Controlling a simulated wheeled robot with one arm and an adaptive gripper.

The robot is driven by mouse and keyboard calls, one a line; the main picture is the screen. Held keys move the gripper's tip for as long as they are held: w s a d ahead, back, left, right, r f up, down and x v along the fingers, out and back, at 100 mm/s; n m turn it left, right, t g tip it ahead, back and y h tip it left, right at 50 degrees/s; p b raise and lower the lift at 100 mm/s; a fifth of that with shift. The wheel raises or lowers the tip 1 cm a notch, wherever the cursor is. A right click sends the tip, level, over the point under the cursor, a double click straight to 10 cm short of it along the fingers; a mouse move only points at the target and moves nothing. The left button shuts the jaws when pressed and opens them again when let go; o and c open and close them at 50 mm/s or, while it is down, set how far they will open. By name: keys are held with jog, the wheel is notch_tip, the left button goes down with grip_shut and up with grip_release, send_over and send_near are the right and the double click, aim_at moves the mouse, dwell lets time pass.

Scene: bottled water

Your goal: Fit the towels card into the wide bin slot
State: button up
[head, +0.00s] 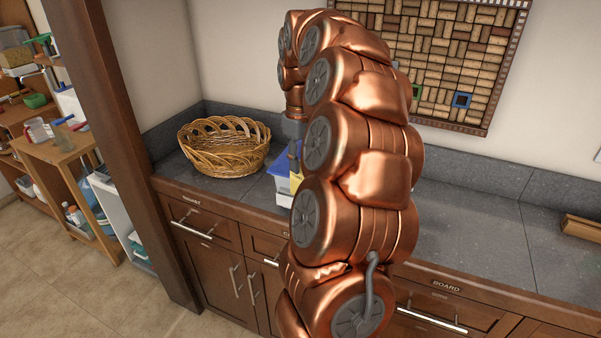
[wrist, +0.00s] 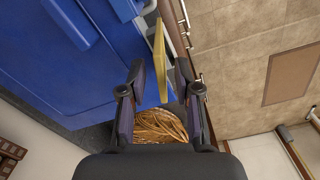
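My gripper (wrist: 162,78) points down beside the blue bin (wrist: 60,60), which also shows in the head view (head: 283,166), partly hidden behind my arm. A thin yellow card (wrist: 160,55), seen nearly edge-on, stands between my fingertips. Gaps show on both sides of it, so my fingers look open around it rather than closed on it. In the head view, the yellow card (head: 296,181) shows as a small patch at the bin's front, low beside my arm. A white strip lies by the card's far end in the wrist view. The card's print and the slot opening cannot be made out.
A wicker basket (head: 222,148) stands on the grey counter (head: 470,215) left of the bin. Labelled drawers (head: 440,318) run below the counter edge. A cork board (head: 450,60) hangs behind. A wooden block (head: 582,228) lies far right; the counter between is clear.

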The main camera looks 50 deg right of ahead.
jog(key=shift+r+b, duration=0.7)
jog(key=shift+r, duration=3.1)
jog(key=s+a+f+n, duration=0.1)
jog(key=s+a+f, duration=0.1)
jog(key=a, duration=0.9)
jog(key=s+a+f+n, duration=0.1)
jog(key=a+f, duration=0.2)
jog(key=a, duration=0.8)
jog(key=s+a+f+g, duration=0.1)
jog(key=s+a+f, duration=0.4)
jog(key=s, duration=0.4)
jog(key=s+a+f+m, duration=0.1)
jog(key=s+a+f, duration=0.5)
jog(key=s+f, duration=0.1)
jog(key=shift+s+a+g, duration=0.3)
jog(key=shift+s+g, duration=0.1)
jog(key=shift+s, duration=0.5)
